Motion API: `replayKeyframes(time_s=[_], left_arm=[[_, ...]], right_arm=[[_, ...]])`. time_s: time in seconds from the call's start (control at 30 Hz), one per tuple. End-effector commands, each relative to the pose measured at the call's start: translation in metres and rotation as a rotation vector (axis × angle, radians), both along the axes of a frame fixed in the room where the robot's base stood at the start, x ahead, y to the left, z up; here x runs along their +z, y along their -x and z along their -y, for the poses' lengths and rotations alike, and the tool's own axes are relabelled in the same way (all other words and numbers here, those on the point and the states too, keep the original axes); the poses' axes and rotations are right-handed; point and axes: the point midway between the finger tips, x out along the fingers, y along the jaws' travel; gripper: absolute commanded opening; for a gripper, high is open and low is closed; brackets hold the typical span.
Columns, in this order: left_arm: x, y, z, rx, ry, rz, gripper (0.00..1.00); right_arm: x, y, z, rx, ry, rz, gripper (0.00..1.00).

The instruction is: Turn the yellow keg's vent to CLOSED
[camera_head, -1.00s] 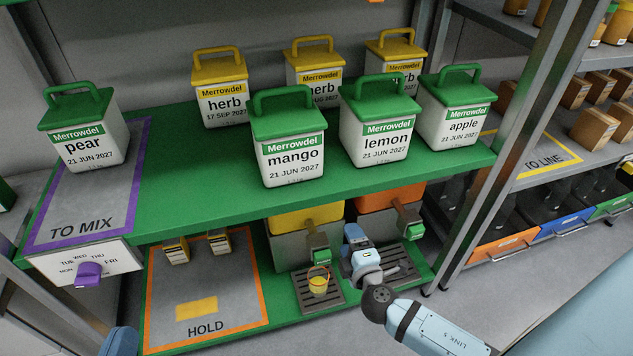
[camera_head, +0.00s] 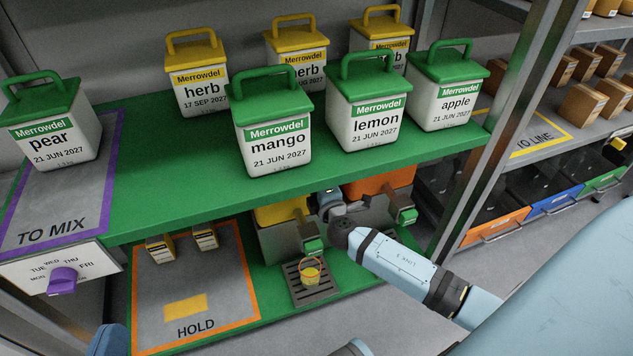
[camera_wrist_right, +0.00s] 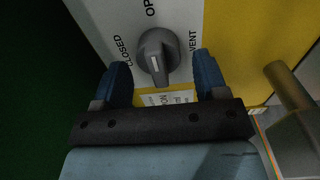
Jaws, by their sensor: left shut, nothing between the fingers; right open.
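The yellow keg (camera_head: 278,214) stands on the lower shelf under the green upper shelf, with a green-ended tap at its front. In the right wrist view its yellow side (camera_wrist_right: 235,50) carries a pale panel with a grey vent knob (camera_wrist_right: 155,55). CLOSED is printed left of the knob, a cut-off OP... above, VENT to the right. My left gripper (camera_head: 108,342) shows only partly at the bottom left, shut and empty.
An orange keg (camera_head: 375,187) stands right of the yellow one, with my right arm reaching between them. A small yellow bucket (camera_head: 311,274) sits on the drip tray (camera_head: 318,294) below the tap. The upper shelf's edge (camera_head: 300,186) overhangs. Several tubs stand above.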

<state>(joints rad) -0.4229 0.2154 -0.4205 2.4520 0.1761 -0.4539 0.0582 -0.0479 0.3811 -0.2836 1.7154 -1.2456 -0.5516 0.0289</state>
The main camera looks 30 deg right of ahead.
Motion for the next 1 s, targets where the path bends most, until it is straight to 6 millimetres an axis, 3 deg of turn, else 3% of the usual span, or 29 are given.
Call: replayKeyframes(time_s=[0.4,0.43,0.63,1.0], left_arm=[[-0.003,0.0003,0.0002,-0.004,-0.006,-0.011,0.0],[-0.0029,0.0003,0.0002,-0.004,-0.006,-0.011,0.0],[-0.0022,0.0001,0.0,-0.003,-0.006,-0.008,0.0],[0.0033,-0.0003,-0.0005,0.001,-0.001,0.005,0.0]], right_arm=[[-0.0001,-0.0103,0.0025,0.0,0.0,-0.001,0.67],[-0.0001,-0.0102,0.0025,0.0,0.0,-0.001,0.64],[-0.0001,-0.0101,0.0024,0.0,0.0,-0.001,0.21],[0.0003,-0.0099,0.0024,0.0,0.052,-0.014,0.21]])
